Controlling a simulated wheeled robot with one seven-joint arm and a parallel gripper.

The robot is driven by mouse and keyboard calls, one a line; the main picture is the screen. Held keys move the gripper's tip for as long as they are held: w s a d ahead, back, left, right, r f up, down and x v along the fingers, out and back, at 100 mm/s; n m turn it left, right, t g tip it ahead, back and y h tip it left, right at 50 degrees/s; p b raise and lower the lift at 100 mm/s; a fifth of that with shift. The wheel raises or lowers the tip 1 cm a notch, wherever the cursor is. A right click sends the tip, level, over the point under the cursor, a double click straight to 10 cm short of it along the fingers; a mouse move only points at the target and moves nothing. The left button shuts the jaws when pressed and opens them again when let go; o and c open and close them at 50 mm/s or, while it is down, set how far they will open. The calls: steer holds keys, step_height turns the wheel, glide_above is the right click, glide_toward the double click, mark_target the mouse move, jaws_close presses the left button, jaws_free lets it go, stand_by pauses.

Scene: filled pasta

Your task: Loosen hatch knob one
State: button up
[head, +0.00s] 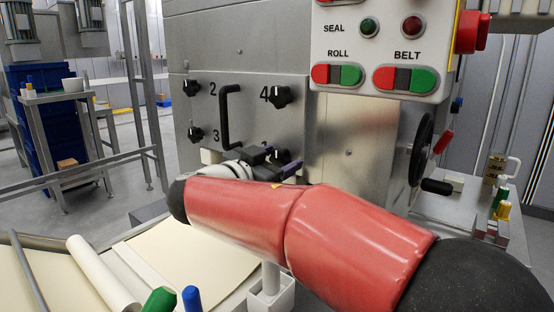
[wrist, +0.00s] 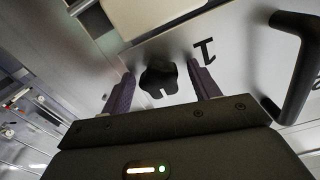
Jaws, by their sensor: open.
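Hatch knob one (wrist: 158,78) is a black lobed knob on the grey hatch plate, with a black "1" beside it in the wrist view. My gripper (wrist: 162,76) is open, with one purple finger on each side of the knob. Small gaps show between the fingers and the knob, so it does not look clamped. In the head view my gripper (head: 277,163) is at the lower right of the hatch (head: 245,100), partly behind my red arm. Knob one is mostly hidden there.
Knobs two (head: 191,88), three (head: 195,134) and four (head: 281,95) sit at the other hatch corners. A black hatch handle (head: 226,118) stands out near my gripper. A control panel (head: 385,45) hangs above right, and a black handwheel (head: 421,148) is at the right.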

steer(key=c, duration=1)
steer(key=shift+o, duration=0.2)
